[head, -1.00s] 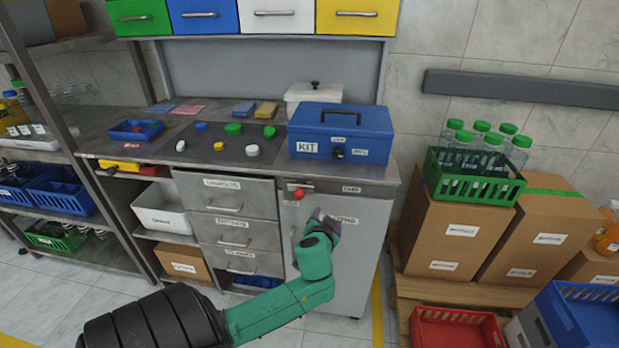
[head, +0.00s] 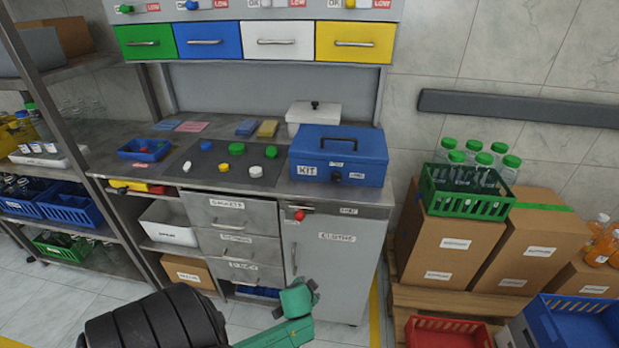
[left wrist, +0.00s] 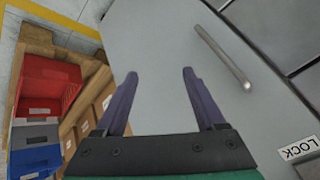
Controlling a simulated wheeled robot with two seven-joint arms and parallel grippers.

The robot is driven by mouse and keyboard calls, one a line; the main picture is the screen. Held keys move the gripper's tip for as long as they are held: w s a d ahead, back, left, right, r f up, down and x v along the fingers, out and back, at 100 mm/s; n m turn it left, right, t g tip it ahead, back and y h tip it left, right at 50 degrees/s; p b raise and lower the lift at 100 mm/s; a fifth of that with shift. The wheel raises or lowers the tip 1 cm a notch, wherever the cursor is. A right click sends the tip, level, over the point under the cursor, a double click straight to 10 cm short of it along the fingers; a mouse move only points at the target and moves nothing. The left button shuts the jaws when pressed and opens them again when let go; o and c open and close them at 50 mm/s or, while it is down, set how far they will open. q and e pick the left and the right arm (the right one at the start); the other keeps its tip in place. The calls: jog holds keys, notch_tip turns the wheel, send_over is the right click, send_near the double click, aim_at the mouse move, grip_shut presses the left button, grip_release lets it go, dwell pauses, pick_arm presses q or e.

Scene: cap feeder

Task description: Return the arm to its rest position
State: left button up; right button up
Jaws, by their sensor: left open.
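My left arm's green forearm (head: 275,336) comes in from the lower left, low in front of the grey cabinet door labelled CLOTHS (head: 343,262). In the head view the fingers are mostly hidden behind the green wrist (head: 298,299). In the left wrist view my left gripper (left wrist: 160,78) is open, its two purple fingers spread with nothing between them. The grey door (left wrist: 155,40) lies beyond the fingers, and its bar handle (left wrist: 222,42) is to their right. The door looks closed. My right gripper is not in view.
A blue KIT box (head: 338,170) stands on the counter above the door. Cardboard boxes (head: 455,240) on a pallet, a green crate of bottles (head: 467,201) and a red crate (head: 447,333) stand to the right. A metal shelf is at the left.

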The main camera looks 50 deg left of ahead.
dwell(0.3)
pick_arm(q)
jog(key=s+d+f+g+h, duration=0.1)
jog(key=s+d+f, duration=0.3)
jog(key=s+f, duration=0.3)
jog(key=s+d+f+m+g+h, duration=0.1)
jog(key=s+d+f+g, duration=0.1)
jog(key=s+f, duration=0.5)
jog(key=s+d+f+g+h, duration=0.2)
jog(key=s+d+f, duration=0.3)
jog(key=s, duration=1)
jog(key=shift+s+d+f+p, duration=0.3)
jog(key=shift+f+p, duration=0.15)
jog(key=shift+f, duration=0.45)
jog(key=shift+c, duration=0.4)
